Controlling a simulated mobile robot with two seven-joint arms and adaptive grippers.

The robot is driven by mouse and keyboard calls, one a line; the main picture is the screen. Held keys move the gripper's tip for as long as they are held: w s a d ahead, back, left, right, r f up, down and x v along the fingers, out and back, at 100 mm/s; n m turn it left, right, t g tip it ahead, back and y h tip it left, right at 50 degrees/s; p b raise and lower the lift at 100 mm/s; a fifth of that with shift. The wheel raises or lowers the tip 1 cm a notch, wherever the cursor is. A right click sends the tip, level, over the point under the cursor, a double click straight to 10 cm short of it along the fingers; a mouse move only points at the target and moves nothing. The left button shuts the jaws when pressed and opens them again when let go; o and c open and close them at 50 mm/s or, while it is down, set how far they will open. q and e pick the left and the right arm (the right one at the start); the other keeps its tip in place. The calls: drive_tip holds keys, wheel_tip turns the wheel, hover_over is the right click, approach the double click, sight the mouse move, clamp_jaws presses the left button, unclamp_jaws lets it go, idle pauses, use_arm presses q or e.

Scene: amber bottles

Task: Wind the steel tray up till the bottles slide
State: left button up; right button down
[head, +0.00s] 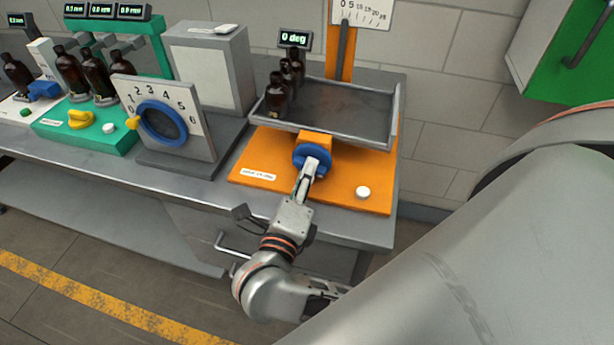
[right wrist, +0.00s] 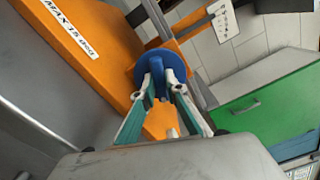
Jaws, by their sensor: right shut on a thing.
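The steel tray (head: 350,112) sits on the orange tilt stand (head: 250,160) at the right end of the bench. Several dark amber bottles (head: 277,95) stand upright at the tray's left end. The display (head: 295,39) behind them reads 0 deg, and the tray looks level. My right gripper (head: 311,169) is at the stand's front, shut on the blue knob (head: 302,152). In the right wrist view, the fingers (right wrist: 161,78) close on the grip of the blue knob (right wrist: 186,57). My left gripper is not in view.
A white button (head: 363,192) is on the orange base, right of the knob. A numbered dial panel (head: 190,118) with a blue ring stands to the left. Further left, more amber bottles (head: 70,72) stand by a green station (head: 80,137). A green cabinet (head: 575,50) hangs at upper right.

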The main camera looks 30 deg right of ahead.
drive_tip(key=m+b, duration=0.4)
drive_tip(key=m, duration=0.1)
drive_tip(key=m+b, duration=0.2)
drive_tip(key=shift+f, duration=0.35)
drive_tip(key=shift+m+b, duration=0.35)
drive_tip(key=shift+m, duration=0.35)
drive_tip(key=shift+m+b, duration=0.75)
drive_tip(key=shift+m, duration=0.05)
drive_tip(key=m+b, duration=0.2)
drive_tip(key=m, duration=0.1)
drive_tip(key=shift+r+m+b, duration=0.15)
drive_tip(key=shift+m+b, duration=0.35)
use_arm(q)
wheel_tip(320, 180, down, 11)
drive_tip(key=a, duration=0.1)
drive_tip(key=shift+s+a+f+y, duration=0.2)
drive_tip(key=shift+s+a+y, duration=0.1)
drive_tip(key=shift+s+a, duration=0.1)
use_arm(e)
drive_tip(key=shift+m, duration=0.3)
use_arm(q)
drive_tip(key=shift+b, duration=0.3)
use_arm(e)
drive_tip(key=shift+r, duration=0.15)
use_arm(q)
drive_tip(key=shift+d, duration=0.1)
use_arm(e)
drive_tip(key=c, duration=2)
unclamp_jaws()
drive_tip(key=shift+c, duration=0.2)
